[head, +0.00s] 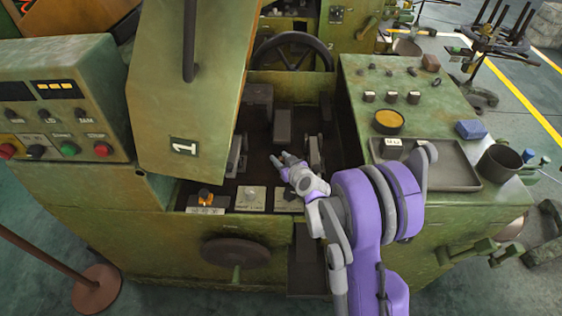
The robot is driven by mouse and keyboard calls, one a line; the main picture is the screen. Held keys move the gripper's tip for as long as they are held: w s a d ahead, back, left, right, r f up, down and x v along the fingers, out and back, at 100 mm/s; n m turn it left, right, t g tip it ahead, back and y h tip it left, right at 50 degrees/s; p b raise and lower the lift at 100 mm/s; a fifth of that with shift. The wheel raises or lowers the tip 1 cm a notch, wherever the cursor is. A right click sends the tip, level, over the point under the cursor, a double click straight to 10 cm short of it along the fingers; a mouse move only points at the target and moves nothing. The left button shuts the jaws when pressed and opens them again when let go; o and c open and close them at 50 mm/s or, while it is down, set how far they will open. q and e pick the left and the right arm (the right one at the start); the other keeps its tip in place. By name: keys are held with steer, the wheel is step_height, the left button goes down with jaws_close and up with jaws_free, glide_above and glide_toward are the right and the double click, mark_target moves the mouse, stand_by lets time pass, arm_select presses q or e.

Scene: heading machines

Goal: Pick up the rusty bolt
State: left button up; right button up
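My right gripper (280,160) reaches into the open, dark bay of the green machine (230,190). Its two small fingertips look apart, and I see nothing between them. I cannot single out a rusty bolt for sure. Several small dark pieces (388,72) lie on the green top at the right, too small to identify, with a reddish-brown block (430,62) behind them. The floor of the bay near the gripper is dark, and my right arm hides part of it. My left gripper is out of view.
A raised green cover (185,90) marked 1 and a control box (55,110) stand left of the bay. Right of it are a grey tray (450,170), an orange-filled bowl (388,121), a blue block (470,129) and a dark cup (499,163). A handwheel (292,50) is behind.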

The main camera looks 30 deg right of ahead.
jaws_close()
steer(key=shift+r, duration=0.1)
